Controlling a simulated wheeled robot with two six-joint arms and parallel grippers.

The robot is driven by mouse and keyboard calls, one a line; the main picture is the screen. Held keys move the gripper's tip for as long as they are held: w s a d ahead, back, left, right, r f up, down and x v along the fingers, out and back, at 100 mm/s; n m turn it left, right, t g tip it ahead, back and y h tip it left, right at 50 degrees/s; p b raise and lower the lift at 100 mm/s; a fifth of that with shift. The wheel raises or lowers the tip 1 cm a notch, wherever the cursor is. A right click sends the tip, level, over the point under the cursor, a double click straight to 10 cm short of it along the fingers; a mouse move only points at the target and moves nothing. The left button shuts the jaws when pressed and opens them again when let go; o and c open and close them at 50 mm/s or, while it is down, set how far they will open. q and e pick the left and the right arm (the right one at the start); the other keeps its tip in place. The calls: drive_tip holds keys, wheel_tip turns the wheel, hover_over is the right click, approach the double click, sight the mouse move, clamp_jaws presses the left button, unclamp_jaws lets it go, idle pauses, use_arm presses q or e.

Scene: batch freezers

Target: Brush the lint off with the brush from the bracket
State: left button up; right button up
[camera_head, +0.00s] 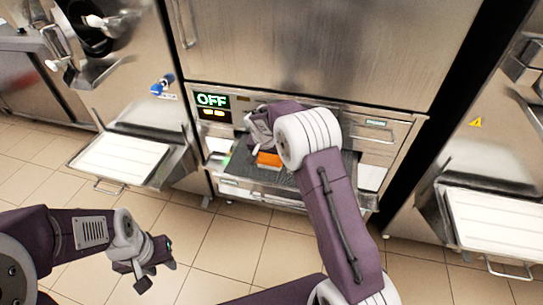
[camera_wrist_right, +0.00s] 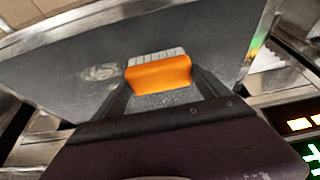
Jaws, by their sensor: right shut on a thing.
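My right gripper (camera_wrist_right: 158,82) is shut on an orange brush (camera_wrist_right: 158,70) with pale bristles on its far side. The brush also shows in the head view (camera_head: 268,159), partly behind my right arm. It is over a dark grey mesh panel (camera_wrist_right: 215,40) in the opening low on the middle freezer. A pale lint patch (camera_wrist_right: 100,72) lies on the mesh to the left of the brush. Fainter pale specks show between the fingers. I cannot tell whether the bristles touch the mesh. My left gripper (camera_head: 148,272) hangs above the floor at lower left, away from the panel.
White trays stick out from the machines at left (camera_head: 120,158) and right (camera_head: 490,222). The bracket cannot be made out. Tiled floor (camera_head: 225,245) in front is free.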

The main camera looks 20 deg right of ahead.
wheel_tip(320, 180, up, 6)
drive_tip(key=p, duration=0.4)
drive_tip(key=shift+p, duration=0.4)
wheel_tip(320, 180, up, 3)
drive_tip(key=shift+p, duration=1.25)
